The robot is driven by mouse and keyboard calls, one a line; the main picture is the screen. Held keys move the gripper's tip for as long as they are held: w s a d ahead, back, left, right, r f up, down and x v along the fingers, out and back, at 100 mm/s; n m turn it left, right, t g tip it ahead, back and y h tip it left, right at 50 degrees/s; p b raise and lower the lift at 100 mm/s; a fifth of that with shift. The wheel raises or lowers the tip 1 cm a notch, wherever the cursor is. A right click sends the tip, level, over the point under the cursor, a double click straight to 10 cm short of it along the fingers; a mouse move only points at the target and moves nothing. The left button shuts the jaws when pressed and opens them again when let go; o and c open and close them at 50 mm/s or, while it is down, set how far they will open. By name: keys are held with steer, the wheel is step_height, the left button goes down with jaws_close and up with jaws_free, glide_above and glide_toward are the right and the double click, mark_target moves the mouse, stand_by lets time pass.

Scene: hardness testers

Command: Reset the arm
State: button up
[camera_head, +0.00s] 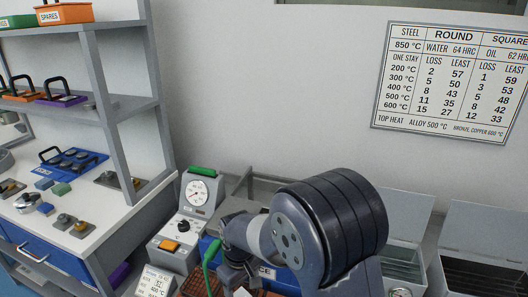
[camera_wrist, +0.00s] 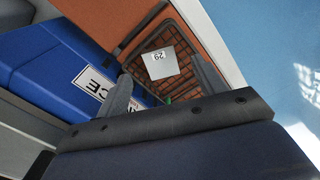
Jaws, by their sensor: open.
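My arm (camera_head: 330,225) fills the lower middle of the head view, with its large dark joint in front of the bench. My gripper's two grey fingers show in the wrist view (camera_wrist: 165,88), spread apart with nothing held between them. They point over a brown tray with a dark grid (camera_wrist: 180,82), on which a white tag with two digits (camera_wrist: 163,62) lies beyond the fingertips. In the head view the fingertips are hidden or too unclear to make out.
A blue box labelled "CE" (camera_wrist: 60,75) is beside the tray. A grey tester with a dial (camera_head: 198,195) stands left of my arm. Grey open-lidded bins (camera_head: 480,235) are at the right. A shelf unit (camera_head: 105,95) with tools is at the left; a wall chart (camera_head: 455,80) hangs behind.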

step_height(320, 180, down, 2)
steer(key=shift+f, duration=0.15)
step_height(320, 180, up, 8)
steer(key=p, duration=0.5)
